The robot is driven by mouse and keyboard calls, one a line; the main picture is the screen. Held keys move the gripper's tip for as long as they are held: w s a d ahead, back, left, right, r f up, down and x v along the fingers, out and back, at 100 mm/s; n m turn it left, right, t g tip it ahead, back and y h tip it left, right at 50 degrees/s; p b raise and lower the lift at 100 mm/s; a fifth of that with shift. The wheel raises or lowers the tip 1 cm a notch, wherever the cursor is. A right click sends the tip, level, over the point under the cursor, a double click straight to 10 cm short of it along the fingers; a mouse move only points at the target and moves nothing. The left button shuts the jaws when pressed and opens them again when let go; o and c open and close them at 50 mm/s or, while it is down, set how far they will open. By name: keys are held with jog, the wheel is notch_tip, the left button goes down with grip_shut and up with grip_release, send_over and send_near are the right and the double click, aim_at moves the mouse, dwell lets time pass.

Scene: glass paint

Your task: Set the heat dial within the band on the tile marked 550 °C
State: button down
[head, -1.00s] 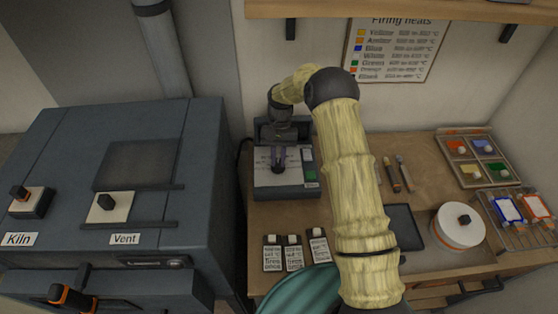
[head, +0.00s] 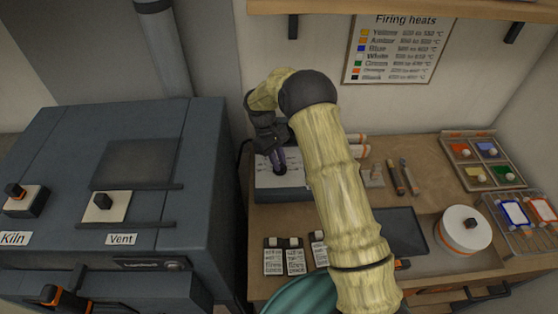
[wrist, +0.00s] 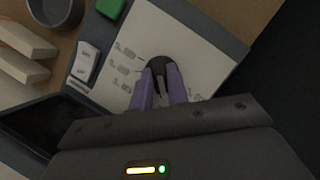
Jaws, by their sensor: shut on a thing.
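The heat dial is a dark round knob (wrist: 157,66) on the white face (wrist: 190,35) of a grey control box (head: 262,191). My gripper (wrist: 160,88) has its two purple fingers shut on the dial. In the head view my gripper (head: 279,166) reaches down onto the box face, and the fingers hide most of the dial. Small printed figures surround the dial on the face, too blurred to read. Several marks sit left of it in the wrist view. The dial's pointer and setting cannot be made out.
A green button (wrist: 111,8) and a white label (wrist: 86,61) sit beside the face. Three small printed tiles (head: 295,256) lie in front of the box, their text unreadable. The kiln (head: 60,190) stands at left. Brushes (head: 403,178) and a dark plate (head: 402,232) lie right.

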jog(key=shift+a+r+n+t+h, duration=0.1)
jog(key=shift+n+t+h, duration=0.3)
jog(key=shift+n, duration=1)
jog(key=c, duration=1.4)
grip_release()
jog(key=shift+o, duration=0.2)
jog(key=b+v, duration=0.2)
jog(key=v, duration=1.5)
jog(key=shift+r+b, duration=0.2)
jog(key=shift+b, duration=0.2)
jog(key=shift+s, duration=0.15)
